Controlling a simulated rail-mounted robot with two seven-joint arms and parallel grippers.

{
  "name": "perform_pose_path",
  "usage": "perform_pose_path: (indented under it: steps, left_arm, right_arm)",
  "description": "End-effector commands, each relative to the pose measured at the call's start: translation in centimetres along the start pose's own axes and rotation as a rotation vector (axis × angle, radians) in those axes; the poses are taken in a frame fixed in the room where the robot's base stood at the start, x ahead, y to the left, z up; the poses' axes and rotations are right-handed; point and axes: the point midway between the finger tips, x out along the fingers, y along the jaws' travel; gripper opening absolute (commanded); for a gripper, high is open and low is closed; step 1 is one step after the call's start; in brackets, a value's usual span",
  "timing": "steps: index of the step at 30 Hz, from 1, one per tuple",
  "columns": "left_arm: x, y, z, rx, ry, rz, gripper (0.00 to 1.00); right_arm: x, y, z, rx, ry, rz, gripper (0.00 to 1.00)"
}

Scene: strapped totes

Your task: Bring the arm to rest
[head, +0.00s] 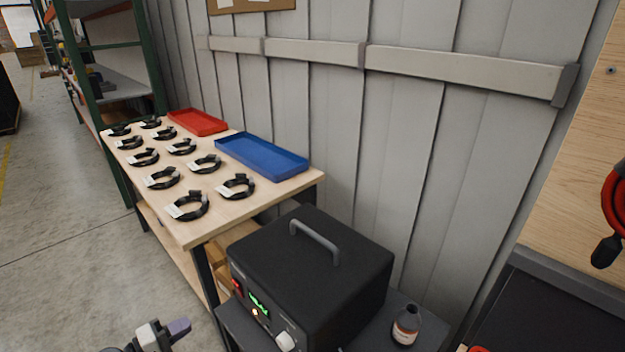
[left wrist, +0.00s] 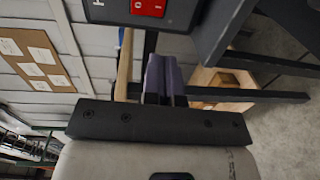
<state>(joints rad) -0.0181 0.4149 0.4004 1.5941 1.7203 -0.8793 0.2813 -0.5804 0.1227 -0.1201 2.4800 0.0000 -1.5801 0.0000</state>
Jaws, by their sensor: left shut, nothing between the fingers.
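My left gripper (head: 178,328) shows at the bottom edge of the head view, left of the black instrument box and in front of the wooden table. Its purple fingers also show in the left wrist view (left wrist: 164,78), side by side and shut with nothing between them. The gripper is apart from the table and the box in the head view. Most of the left arm is out of the frame. My right gripper is not in view.
A black box with a handle (head: 312,262) stands on a dark stand, beside a small brown bottle (head: 406,325). The wooden table (head: 215,224) holds several black cable coils (head: 189,206), a red tray (head: 197,122) and a blue tray (head: 261,157). Floor at left is open.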

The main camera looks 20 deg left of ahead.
Motion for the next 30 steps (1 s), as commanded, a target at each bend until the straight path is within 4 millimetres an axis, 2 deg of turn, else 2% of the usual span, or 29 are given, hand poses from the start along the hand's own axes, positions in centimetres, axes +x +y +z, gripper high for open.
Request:
perform_pose_path:
  steps: [5,8,12,17,21,26,30]
  left_arm:
    - [0.0,-0.3,0.8,0.058,-0.047,-0.018,0.0]
    - [-0.2,-2.1,1.7,0.187,-0.116,-0.135,0.0]
    - [-0.6,-3.2,3.5,0.47,-0.225,-0.358,0.0]
    - [-0.7,-3.6,6.1,0.816,-0.337,-0.634,0.0]
    - [-1.7,-2.3,9.3,1.064,-0.389,-0.857,0.0]
    - [-3.9,0.5,14.0,1.25,-0.399,-1.047,0.0]
    - [-6.3,4.0,19.4,1.339,-0.391,-1.118,0.0]
  right_arm:
    - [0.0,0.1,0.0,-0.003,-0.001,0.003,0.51]
    - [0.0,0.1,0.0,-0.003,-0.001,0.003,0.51]
    - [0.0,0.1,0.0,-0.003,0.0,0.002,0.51]
    - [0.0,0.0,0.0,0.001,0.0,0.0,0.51]
    - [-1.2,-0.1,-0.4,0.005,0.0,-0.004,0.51]
    - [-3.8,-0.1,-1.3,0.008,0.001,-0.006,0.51]
    - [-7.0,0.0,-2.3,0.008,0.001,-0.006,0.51]
